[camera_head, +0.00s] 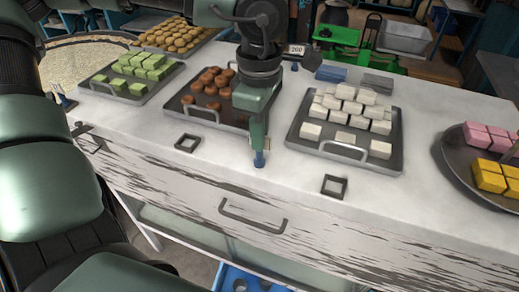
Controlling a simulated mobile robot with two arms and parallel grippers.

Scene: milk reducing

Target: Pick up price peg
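My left gripper (259,146) points straight down over the front part of the white counter, between two trays. A small blue piece, seemingly the foot of a price peg (259,160), shows right below its fingertips, at the counter top. The fingers hide the rest of it. They are seen edge-on, so I cannot tell if they are shut on it. Another price peg with a dark "200" tag (296,50) and a blue foot stands at the back. A further blue-footed peg (66,102) is at the left end. My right gripper is not in view.
A tray of brown pieces (201,113) lies just left of the gripper, and a tray of white blocks (345,152) lies right. Green blocks (138,69) and a round plate (458,160) are farther out. Square dark frames (187,143) (334,187) lie near the front edge.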

